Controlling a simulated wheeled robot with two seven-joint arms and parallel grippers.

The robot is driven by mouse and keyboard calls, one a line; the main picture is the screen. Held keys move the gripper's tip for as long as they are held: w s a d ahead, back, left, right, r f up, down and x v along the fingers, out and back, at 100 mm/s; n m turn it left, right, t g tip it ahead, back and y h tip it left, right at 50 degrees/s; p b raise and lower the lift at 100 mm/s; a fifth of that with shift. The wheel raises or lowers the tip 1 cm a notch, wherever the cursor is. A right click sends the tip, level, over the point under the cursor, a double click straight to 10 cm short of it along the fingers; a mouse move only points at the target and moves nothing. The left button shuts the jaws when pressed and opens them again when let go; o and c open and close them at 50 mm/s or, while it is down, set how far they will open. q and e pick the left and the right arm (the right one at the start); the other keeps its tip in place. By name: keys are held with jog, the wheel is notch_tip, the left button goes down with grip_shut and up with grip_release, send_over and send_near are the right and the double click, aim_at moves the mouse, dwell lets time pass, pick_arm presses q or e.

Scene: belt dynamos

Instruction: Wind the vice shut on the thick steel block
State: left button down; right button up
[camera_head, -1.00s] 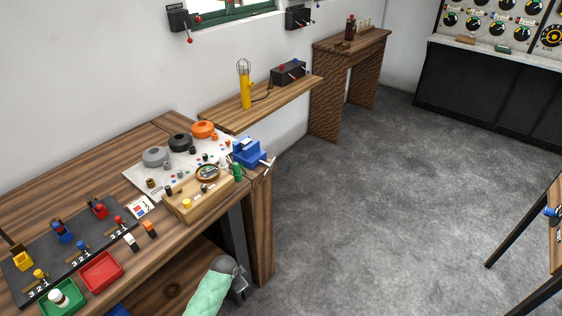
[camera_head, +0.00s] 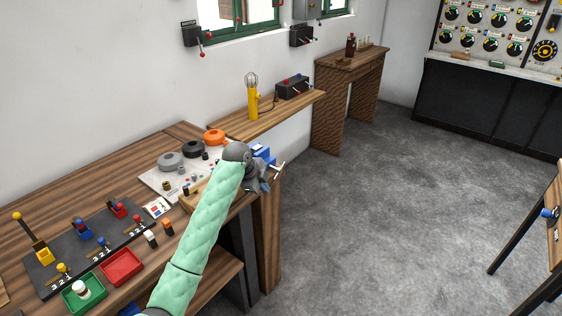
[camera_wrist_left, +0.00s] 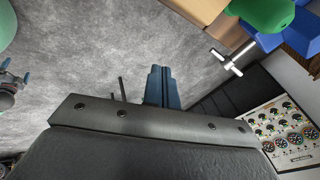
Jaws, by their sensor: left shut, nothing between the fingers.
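The blue vice (camera_head: 263,153) sits at the far right corner of the workbench, partly hidden behind my left arm. Its pale handle bar (camera_head: 279,169) sticks out past the bench edge. In the left wrist view the vice (camera_wrist_left: 303,38) is at the upper right, with its screw and T-shaped handle (camera_wrist_left: 230,62) pointing into free space. My left gripper (camera_head: 264,187) is beside the handle, off the bench edge, shut and empty; its fingers (camera_wrist_left: 160,84) are apart from the handle. What seems to be my right gripper (camera_wrist_left: 10,84) is cut off at the left edge. I cannot make out the steel block.
A wooden tray (camera_head: 192,202) and round pots (camera_head: 170,161) on a pale board stand left of the vice. A green tray (camera_head: 84,297), red tray (camera_head: 121,265) and lever panel (camera_head: 88,245) lie nearer.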

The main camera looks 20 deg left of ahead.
pick_arm(q)
jog(key=w+a+r+m+h, duration=0.1)
jog(key=w+a+r+m, duration=0.3)
jog(key=w+r, duration=0.75)
jog(key=p, duration=0.6)
send_over(275, 169)
jog(key=d, duration=0.1)
jog(key=shift+t, duration=0.3)
jog(key=f, duration=0.9)
jog(key=shift+w+d+f, duration=0.15)
jog(key=shift+w, duration=0.15)
jog(key=shift+w+d+f, duration=0.1)
jog(key=shift+w+f, duration=0.05)
jog(key=shift+f, duration=0.3)
pick_arm(e)
jog(key=s+d+f, duration=0.4)
jog(key=s+f, duration=0.2)
jog(key=f, duration=0.5)
jog(key=shift+s+d+t, duration=0.15)
jog(key=shift+d+t, duration=0.25)
pick_arm(q)
jog(key=shift+w+g, duration=0.15)
jog(key=shift+g, duration=0.25)
pick_arm(e)
jog(key=shift+w+d+f, duration=0.1)
jog(key=shift+w, duration=0.1)
pick_arm(q)
jog(key=shift+w+d, duration=0.1)
